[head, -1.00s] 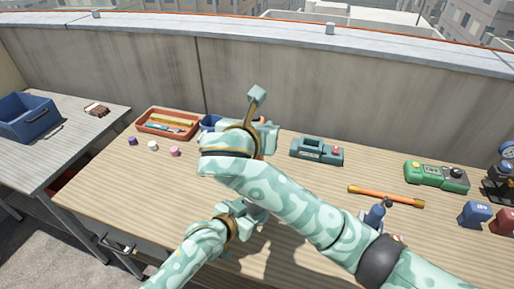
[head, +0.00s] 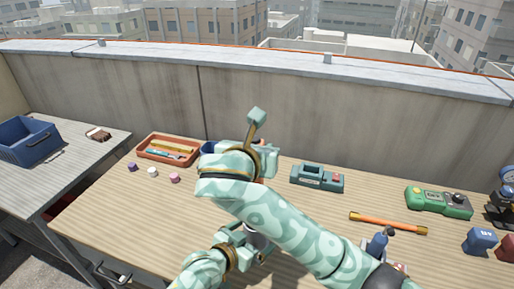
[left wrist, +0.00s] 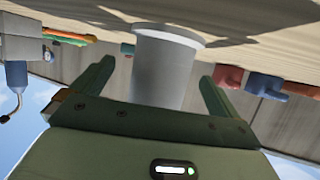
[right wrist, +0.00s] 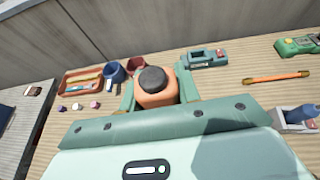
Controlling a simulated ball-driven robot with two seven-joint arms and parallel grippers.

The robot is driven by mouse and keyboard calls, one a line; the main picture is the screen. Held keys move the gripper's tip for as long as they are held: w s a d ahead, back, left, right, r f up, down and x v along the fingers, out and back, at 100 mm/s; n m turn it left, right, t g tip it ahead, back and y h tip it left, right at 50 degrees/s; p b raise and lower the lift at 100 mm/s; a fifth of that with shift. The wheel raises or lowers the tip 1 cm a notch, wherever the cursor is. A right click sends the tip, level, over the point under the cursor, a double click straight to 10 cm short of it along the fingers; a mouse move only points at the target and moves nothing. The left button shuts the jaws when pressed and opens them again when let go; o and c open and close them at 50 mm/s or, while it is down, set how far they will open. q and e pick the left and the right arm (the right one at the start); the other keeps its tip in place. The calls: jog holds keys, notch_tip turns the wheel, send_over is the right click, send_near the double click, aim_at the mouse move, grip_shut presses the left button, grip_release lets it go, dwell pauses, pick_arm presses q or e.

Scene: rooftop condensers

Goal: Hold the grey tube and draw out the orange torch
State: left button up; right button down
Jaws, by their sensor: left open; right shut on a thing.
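The grey tube (left wrist: 165,70) stands on the table in the left wrist view, which is upside down. It lies between the parted fingers of my open left gripper (left wrist: 155,76); contact is not clear. In the head view a sliver of the tube (head: 257,240) shows below my right arm. My right gripper (right wrist: 156,84) is shut on the orange torch (right wrist: 155,97), whose dark round end (right wrist: 153,78) faces the camera. Whether the torch's other end sits in the tube is hidden.
An orange tray (head: 142,156) with pens stands at the back left, by a blue cup (head: 207,148) and several small caps. A teal device (head: 317,178), an orange rod (head: 388,223) and a green meter (head: 438,202) lie to the right. A concrete wall (head: 110,100) runs behind.

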pick_arm(q)
jog(key=p+v, duration=0.6)
jog(key=v, duration=0.2)
jog(key=shift+r+p, duration=0.2)
jog(key=shift+p, duration=0.15)
pick_arm(e)
jog(key=shift+t, duration=0.3)
jog(key=r, duration=0.6)
jog(key=s+r, duration=0.1)
jog(key=r, duration=0.2)
jog(key=shift+r, duration=0.1)
pick_arm(q)
jog(key=shift+s+a, duration=0.25)
jog(key=shift+s, duration=0.2)
pick_arm(e)
jog(key=shift+s+r, duration=0.1)
jog(key=shift+r, duration=0.25)
jog(key=shift+f, duration=0.15)
